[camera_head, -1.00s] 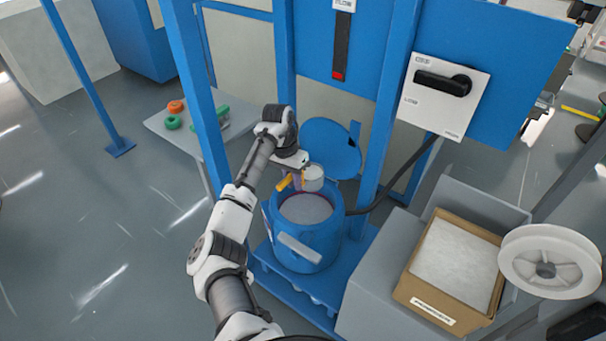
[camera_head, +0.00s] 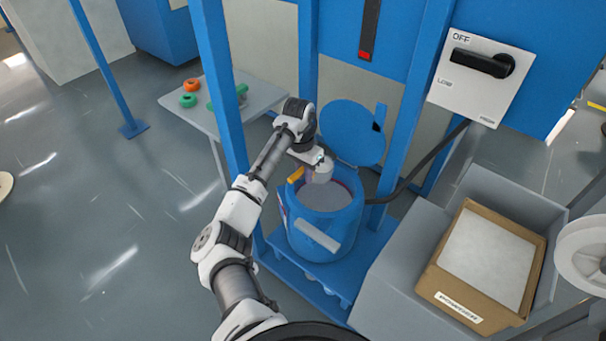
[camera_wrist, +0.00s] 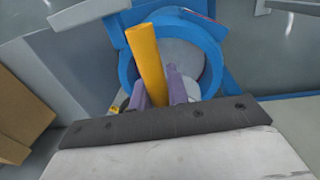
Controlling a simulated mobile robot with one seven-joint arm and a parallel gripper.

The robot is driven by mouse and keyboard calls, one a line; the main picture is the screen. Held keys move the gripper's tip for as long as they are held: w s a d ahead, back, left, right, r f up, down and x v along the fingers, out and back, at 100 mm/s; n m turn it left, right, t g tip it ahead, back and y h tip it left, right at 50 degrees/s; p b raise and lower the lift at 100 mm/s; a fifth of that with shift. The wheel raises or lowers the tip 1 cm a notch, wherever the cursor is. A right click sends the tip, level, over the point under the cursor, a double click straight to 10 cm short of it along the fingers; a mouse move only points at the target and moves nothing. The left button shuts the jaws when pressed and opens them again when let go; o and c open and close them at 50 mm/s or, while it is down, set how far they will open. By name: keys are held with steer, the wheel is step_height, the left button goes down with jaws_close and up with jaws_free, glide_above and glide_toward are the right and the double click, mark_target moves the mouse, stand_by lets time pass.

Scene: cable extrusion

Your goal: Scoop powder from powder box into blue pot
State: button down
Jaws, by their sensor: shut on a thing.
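The blue pot (camera_head: 327,222) stands open on a blue platform, with its round lid (camera_head: 352,133) swung up behind it. Pale grey material (camera_head: 325,196) shows inside the pot below the rim. The powder box (camera_head: 440,277) is an open cardboard box at the right, holding white powder (camera_head: 487,258). My gripper (camera_head: 309,181) is over the pot's opening, near its back left rim. It is shut on a tool with a yellow handle (camera_head: 296,173), which also shows in the wrist view (camera_wrist: 147,62) between purple fingers. The tool's scoop end is not clearly visible.
A grey bin (camera_head: 395,262) holds the powder box. A blue post (camera_head: 219,100) stands left of the pot. A switch panel (camera_head: 487,65) reading OFF hangs above right. A small table (camera_head: 240,99) with orange and green rings is behind. A white spool (camera_head: 588,252) is at the right edge.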

steer(key=shift+s+d+f+t+y+b, duration=0.7)
steer(key=shift+t+y, duration=0.6)
steer(key=shift+y, duration=0.45)
steer(key=shift+s+d+f+t+y+b, duration=0.55)
steer(key=shift+d+f+t+y+b, duration=0.3)
steer(key=shift+t+y, duration=0.7)
steer(key=shift+s+d+f+t+y+b, duration=0.6)
steer(key=shift+d+t+y, duration=0.4)
steer(key=shift+y, duration=1)
steer(key=shift+r, duration=0.1)
